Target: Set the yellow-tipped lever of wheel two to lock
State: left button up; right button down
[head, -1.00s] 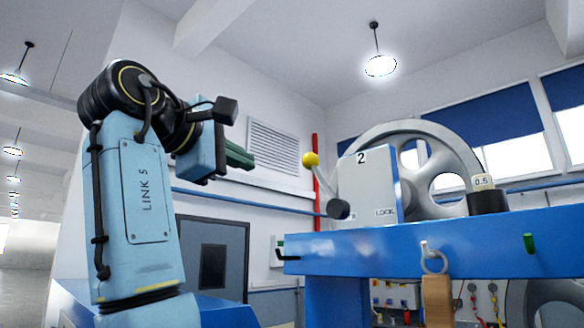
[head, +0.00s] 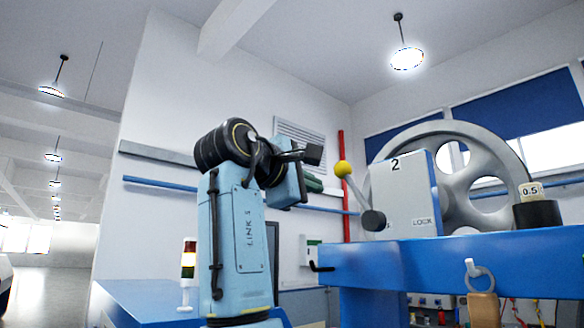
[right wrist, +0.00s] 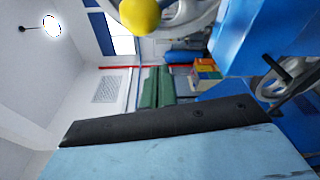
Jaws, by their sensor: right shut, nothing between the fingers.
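The lever of wheel two has a yellow ball tip (head: 343,168) on a thin rod. The rod leans up and left from a dark round hub (head: 373,220) on the grey box (head: 404,190) marked "2". "LOCK" is printed at the box's lower right; another label is mostly hidden behind the hub. My right gripper (head: 314,184) has green fingers, shut and empty, just left of and slightly below the ball in the head view. In the right wrist view the green fingers (right wrist: 158,88) point up toward the yellow ball (right wrist: 140,14), with a visible gap between them. My left gripper is not in view.
A large grey spoked wheel (head: 470,160) stands behind the box on the blue bench (head: 450,256). A black weight (head: 537,213) marked 0.5 sits at right. A ring with a wooden block (head: 482,307) hangs at the bench front. A signal light (head: 188,262) stands at left.

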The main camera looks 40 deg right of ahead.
aim_at(357, 194)
jog(key=s, duration=0.2)
jog(key=s+r, duration=0.1)
jog(key=s, duration=0.1)
jog(key=shift+a, duration=0.25)
jog(key=shift+w+f, duration=0.1)
jog(key=shift+s, duration=0.2)
